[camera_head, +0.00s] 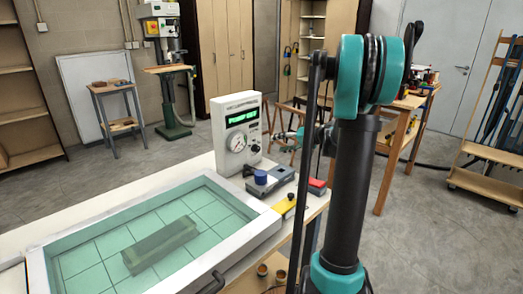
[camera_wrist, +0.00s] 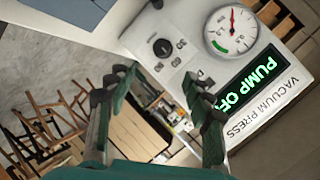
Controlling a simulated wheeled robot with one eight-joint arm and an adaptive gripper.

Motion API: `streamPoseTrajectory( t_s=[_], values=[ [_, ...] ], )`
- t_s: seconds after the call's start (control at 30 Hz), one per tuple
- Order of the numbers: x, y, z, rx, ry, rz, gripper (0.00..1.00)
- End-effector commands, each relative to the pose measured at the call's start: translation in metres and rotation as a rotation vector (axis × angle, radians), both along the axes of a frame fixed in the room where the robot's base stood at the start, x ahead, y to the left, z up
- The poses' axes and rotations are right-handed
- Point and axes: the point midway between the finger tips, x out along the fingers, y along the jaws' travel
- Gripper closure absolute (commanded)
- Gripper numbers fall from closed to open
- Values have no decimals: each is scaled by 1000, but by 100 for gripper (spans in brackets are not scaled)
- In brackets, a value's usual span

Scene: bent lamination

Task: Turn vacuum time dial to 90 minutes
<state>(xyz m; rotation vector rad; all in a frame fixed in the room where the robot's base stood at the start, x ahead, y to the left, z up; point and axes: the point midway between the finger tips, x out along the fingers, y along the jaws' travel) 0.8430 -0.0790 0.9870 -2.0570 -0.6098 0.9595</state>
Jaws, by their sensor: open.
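The vacuum press control box (camera_head: 228,106) stands upright on the bench in the head view, with a green lit display (camera_head: 243,118) and a round gauge (camera_head: 236,142). In the wrist view it appears rotated, its display (camera_wrist: 250,82) reading PUMP OFF. The dial, a small black knob (camera_wrist: 162,47), has printed numbers around it; its pointer's exact setting is too small to read. My gripper (camera_wrist: 161,79) is open and empty, its fingers spread below the knob in the picture, apart from it.
A glass-topped press frame (camera_head: 265,222) fills the bench's left part. A wooden workbench (camera_head: 400,125) stands behind my arm.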

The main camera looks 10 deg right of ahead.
Motion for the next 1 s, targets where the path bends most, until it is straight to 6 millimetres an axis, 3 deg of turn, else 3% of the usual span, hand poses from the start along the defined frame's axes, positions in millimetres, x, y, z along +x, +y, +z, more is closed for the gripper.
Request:
streamPoseTrajectory(
  t_s=[0.1, 0.3, 0.5, 0.67, 1.0],
  values=[
    [-8, 8, 27, -295, -127, 117, 48],
    [-26, 9, 63, -693, -294, 321, 48],
    [-36, 7, 79, -857, -364, 423, 48],
    [-30, 12, 72, -870, -369, 434, 48],
    [6, 38, 27, -866, -368, 432, 48]
  ],
)
